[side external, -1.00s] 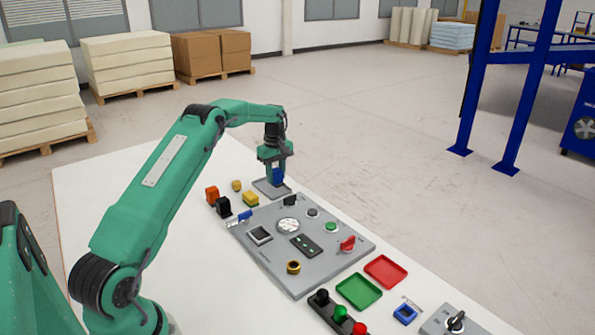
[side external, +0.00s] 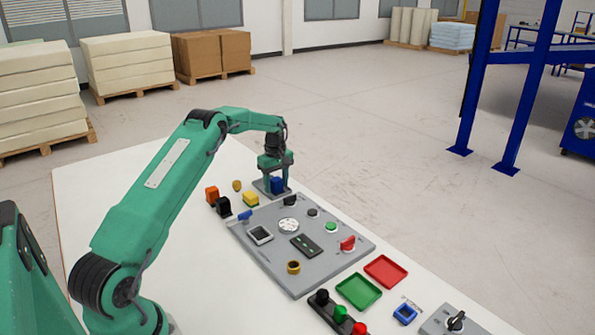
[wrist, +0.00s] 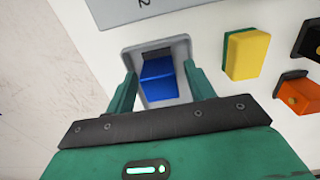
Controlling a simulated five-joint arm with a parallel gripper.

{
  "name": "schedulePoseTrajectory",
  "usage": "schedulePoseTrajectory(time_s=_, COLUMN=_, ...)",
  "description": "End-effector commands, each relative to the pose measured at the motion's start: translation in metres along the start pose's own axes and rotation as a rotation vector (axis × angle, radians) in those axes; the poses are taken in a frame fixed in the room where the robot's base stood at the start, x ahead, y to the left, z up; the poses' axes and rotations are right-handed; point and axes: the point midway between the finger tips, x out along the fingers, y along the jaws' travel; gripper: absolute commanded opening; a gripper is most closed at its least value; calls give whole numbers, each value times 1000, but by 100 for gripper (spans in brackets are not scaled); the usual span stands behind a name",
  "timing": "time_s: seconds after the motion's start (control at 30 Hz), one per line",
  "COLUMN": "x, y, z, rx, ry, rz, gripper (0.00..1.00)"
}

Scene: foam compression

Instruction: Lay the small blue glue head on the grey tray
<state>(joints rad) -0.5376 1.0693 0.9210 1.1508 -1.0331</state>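The small blue glue head (side external: 278,184) is a blue block on the small grey tray (side external: 261,187) at the far end of the table. In the wrist view, the blue glue head (wrist: 160,82) lies within the rim of the grey tray (wrist: 183,49), with a dark patch at its far end. My gripper (side external: 275,176) is low over the tray. In the wrist view, the two green fingers of my gripper (wrist: 161,76) stand either side of the block, with a gap visible, wider on the right.
A yellow block with a green side (wrist: 246,54) lies close to the tray. Black (side external: 223,206) and orange (side external: 212,195) blocks sit left of it. A grey panel (side external: 270,240) with dials and knobs is nearby. The table's left part is clear.

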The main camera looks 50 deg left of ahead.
Motion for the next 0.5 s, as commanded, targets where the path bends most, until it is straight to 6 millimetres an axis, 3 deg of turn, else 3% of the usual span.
schedulePoseTrajectory(time_s=0.27, x=-5, y=0, z=0, rx=0, ry=0, rz=0, gripper=54)
schedulePoseTrajectory(time_s=0.5, x=-28, y=0, z=0, rx=0, ry=1, rz=2, gripper=54)
